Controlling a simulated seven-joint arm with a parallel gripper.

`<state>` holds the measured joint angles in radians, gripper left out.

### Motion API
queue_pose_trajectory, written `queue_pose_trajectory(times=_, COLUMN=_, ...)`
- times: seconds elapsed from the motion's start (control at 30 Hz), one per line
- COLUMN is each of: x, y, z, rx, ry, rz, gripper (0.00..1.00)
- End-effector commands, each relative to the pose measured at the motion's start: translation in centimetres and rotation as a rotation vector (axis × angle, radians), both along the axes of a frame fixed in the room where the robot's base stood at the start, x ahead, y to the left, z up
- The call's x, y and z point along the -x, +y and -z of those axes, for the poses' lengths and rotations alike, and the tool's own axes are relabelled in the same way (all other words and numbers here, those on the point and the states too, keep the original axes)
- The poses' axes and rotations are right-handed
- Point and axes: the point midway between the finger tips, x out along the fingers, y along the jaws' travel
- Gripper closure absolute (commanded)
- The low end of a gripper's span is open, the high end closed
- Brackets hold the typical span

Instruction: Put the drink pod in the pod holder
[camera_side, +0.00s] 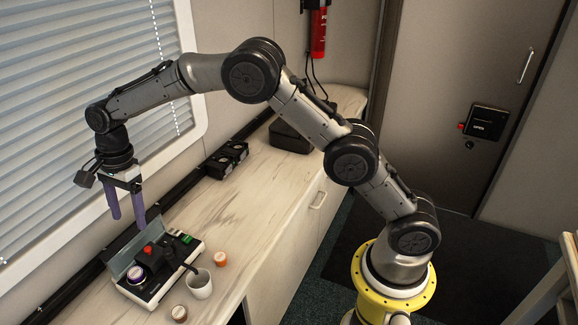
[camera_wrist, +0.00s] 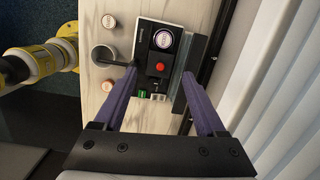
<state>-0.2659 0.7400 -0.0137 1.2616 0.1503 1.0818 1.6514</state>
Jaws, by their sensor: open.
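Two loose drink pods lie on the counter: an orange-rimmed pod (camera_side: 221,258) right of the drink machine, and a brown pod (camera_side: 180,313) near the front. In the wrist view they are the orange pod (camera_wrist: 108,86) and the brown pod (camera_wrist: 108,20). The machine (camera_side: 190,247) has its lid (camera_side: 124,257) raised. A purple-rimmed round piece (camera_side: 137,275) with a pale top sits in its round opening, also in the wrist view (camera_wrist: 164,39); whether this is a pod in the holder I cannot tell. My gripper (camera_side: 127,223) is open and empty above the machine, purple fingers pointing down.
A white mug (camera_side: 200,285) stands beside the machine near its black lever (camera_side: 180,254). A red knob (camera_wrist: 160,68) rises from the machine top. The window blinds (camera_side: 70,110) are close behind my gripper. The counter toward the back right (camera_side: 260,180) is largely clear.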

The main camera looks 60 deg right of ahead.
Motion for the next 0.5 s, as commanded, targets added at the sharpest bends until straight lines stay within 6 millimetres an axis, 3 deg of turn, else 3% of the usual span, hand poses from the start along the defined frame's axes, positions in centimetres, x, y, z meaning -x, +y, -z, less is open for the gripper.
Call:
queue_pose_trajectory(times=0.03, x=0.9, y=-1.1, z=-2.4, rx=0.002, ry=-0.035, rz=-0.049, gripper=0.27)
queue_pose_trajectory(times=0.2, x=5.6, y=-5.1, z=-8.8, rx=0.037, ry=-0.141, rz=-0.274, gripper=0.27)
queue_pose_trajectory(times=0.4, x=12.7, y=-9.4, z=-14.0, rx=0.107, ry=-0.259, rz=-0.541, gripper=0.27)
queue_pose_trajectory(times=0.5, x=16.6, y=-11.3, z=-15.6, rx=0.152, ry=-0.313, rz=-0.674, gripper=0.27)
